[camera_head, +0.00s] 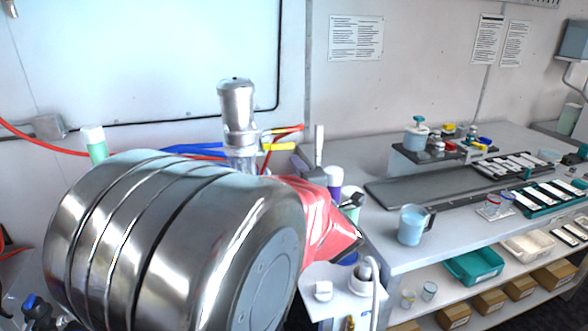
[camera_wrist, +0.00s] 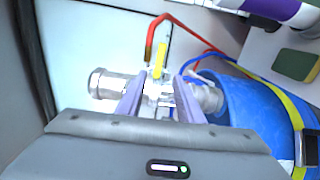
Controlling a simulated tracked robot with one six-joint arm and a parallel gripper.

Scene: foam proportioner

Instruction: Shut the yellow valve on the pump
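The pump (camera_head: 238,110) is a shiny metal upright cylinder in the head view. Its yellow valve handle (camera_head: 281,146) sticks out to the right. In the wrist view the pump (camera_wrist: 108,86) lies sideways across the picture, on the end of a blue drum (camera_wrist: 245,105). The yellow valve handle (camera_wrist: 160,62) shows just beyond and between my fingertips. My gripper (camera_wrist: 158,84) is open, its two pale fingers apart in front of the pump's valve body. Whether a finger touches the valve cannot be told.
A red hose (camera_wrist: 190,32) runs close above the valve in the wrist view. Blue hoses (camera_head: 190,150) lie left of the pump. A workbench (camera_head: 455,235) with a blue jug (camera_head: 411,225) and trays stands at the right. A large metal cylinder hides the pump's lower part.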

